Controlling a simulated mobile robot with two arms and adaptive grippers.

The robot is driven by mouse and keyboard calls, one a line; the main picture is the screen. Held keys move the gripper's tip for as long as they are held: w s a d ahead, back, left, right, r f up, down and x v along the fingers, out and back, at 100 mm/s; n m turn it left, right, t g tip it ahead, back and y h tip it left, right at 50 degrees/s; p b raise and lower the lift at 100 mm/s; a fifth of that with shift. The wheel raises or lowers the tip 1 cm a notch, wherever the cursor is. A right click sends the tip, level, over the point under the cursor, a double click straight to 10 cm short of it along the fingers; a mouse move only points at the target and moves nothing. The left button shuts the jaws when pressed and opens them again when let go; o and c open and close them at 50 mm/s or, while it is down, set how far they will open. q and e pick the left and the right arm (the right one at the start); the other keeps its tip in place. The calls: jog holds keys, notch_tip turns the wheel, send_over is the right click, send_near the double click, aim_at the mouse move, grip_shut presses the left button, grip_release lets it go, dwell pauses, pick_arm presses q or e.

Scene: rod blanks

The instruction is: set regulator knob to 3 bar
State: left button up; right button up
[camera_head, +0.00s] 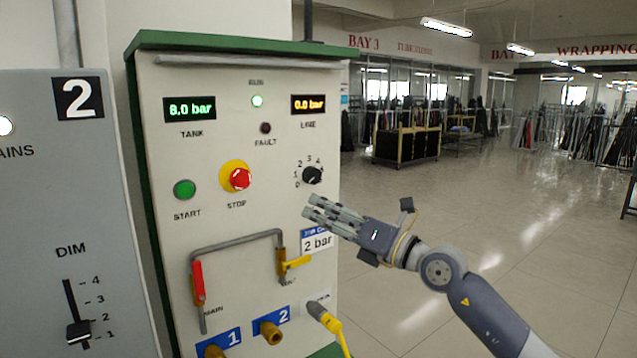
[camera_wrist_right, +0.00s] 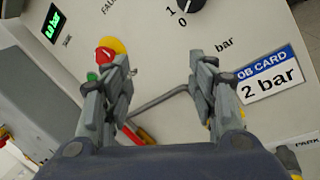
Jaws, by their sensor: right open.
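The black regulator knob (camera_head: 312,174) sits on the right of the cream panel, with a scale from 0 to 4 around it. Its pointer is too small to read surely. The knob is cut by the top edge of the right wrist view (camera_wrist_right: 190,5). The LINE display (camera_head: 308,104) reads 0.0 bar. My right gripper (camera_head: 309,207) is open and empty, below the knob and apart from it. In the right wrist view its fingers (camera_wrist_right: 161,62) stand spread before the panel. My left gripper is in neither view.
The TANK display (camera_head: 190,108) reads 8.0 bar. A red stop button (camera_head: 240,179) and green start button (camera_head: 184,189) lie left of the knob. A bent pipe (camera_head: 235,243), yellow valve lever (camera_head: 297,263) and "2 bar" card (camera_head: 318,242) are below.

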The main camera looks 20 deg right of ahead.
aim_at(316, 176)
jog(key=d+r+n+h, duration=0.2)
jog(key=d+r+h, duration=0.2)
jog(key=d+r, duration=0.15)
jog(key=p+x, duration=0.1)
jog(key=x, duration=0.2)
jog(key=p+x, duration=0.1)
jog(key=x, duration=0.2)
jog(key=d+p+x, duration=0.1)
jog(key=x, duration=0.3)
jog(key=shift+w+d+f+p, duration=0.1)
jog(key=shift+w+f+p, duration=0.1)
jog(key=shift+p, duration=0.2)
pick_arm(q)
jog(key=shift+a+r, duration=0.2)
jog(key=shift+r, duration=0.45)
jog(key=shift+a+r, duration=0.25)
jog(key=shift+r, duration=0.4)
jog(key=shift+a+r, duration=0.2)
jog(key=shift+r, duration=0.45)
pick_arm(e)
jog(key=shift+w+a+f, duration=0.1)
jog(key=shift+w+a, duration=0.2)
jog(key=shift+w, duration=0.3)
jog(key=c, duration=1.1)
